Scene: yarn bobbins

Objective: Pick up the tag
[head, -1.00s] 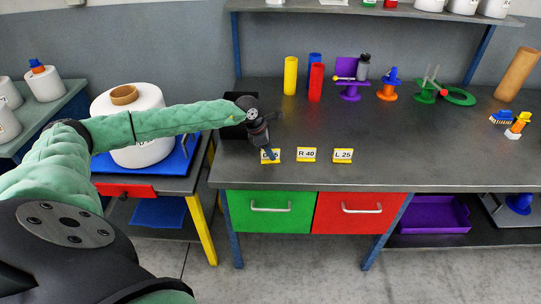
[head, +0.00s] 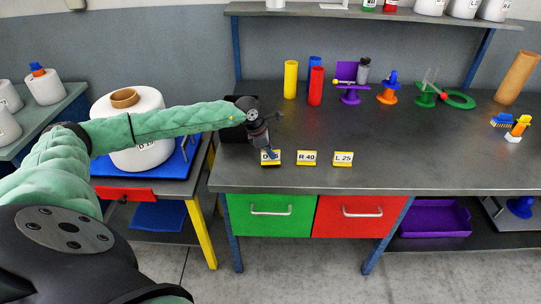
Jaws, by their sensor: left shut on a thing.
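Three yellow-edged tags stand in a row near the front edge of the workbench (head: 420,165). The left tag (head: 274,158) is partly hidden by my left gripper (head: 268,152), and only part of its lettering shows. My left gripper points down and is shut on this left tag, at or just above the bench top. The middle tag (head: 307,158) reads R 40 and the right tag (head: 343,159) reads L 25. Both stand apart from the gripper. My right gripper is not in view.
A black bin (head: 233,133) sits beside my left wrist. Yellow (head: 290,80) and red (head: 316,86) tubes stand farther back, with purple, orange and green holders to their right. A large white bobbin (head: 135,110) stands on the left table. The bench right of the tags is clear.

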